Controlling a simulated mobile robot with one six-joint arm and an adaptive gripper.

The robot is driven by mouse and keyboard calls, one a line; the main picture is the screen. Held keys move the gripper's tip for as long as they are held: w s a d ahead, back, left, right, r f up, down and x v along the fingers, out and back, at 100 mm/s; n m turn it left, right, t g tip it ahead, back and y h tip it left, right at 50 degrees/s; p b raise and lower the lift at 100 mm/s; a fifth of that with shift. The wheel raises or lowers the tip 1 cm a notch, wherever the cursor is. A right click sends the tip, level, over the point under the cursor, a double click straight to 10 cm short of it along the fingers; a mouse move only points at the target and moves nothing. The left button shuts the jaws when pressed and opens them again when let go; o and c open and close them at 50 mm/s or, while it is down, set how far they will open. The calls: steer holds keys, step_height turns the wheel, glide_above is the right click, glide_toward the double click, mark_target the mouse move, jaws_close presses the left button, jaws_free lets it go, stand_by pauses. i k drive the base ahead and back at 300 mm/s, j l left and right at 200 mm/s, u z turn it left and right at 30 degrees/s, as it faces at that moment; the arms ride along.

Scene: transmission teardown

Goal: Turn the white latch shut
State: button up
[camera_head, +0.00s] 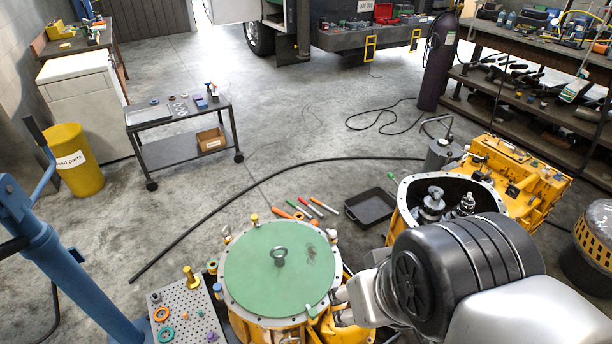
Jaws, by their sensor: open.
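A round green cover (280,268) with a metal lifting ring (279,256) lies on the yellow housing (262,328) at the bottom middle. Small coloured latches stand around its rim. A white latch (332,236) is at the rim's upper right; its exact angle is too small to tell. A green latch (312,311) is at the lower right. My gripper (341,305) is low at the cover's right edge, close to the green latch and apart from the white one. It is open, mostly hidden behind my own wrist; I cannot tell whether it touches anything.
An open yellow casing (403,206) with gears stands right of the cover. A black tray (371,207) and several coloured tools (311,207) lie on the floor behind. A perforated plate (186,312) with small parts is at left. A blue hoist (62,262) stands farther left.

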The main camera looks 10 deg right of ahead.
mark_target(332, 235)
steer(key=i+l, duration=0.15)
steer(key=l, duration=0.15)
steer(key=i+l+u, duration=0.1)
steer(key=l, duration=0.25)
steer(key=i+l+u, duration=0.1)
steer(key=l, duration=0.25)
steer(key=i+l, duration=0.2)
steer(key=l, duration=0.15)
steer(key=u, duration=1.35)
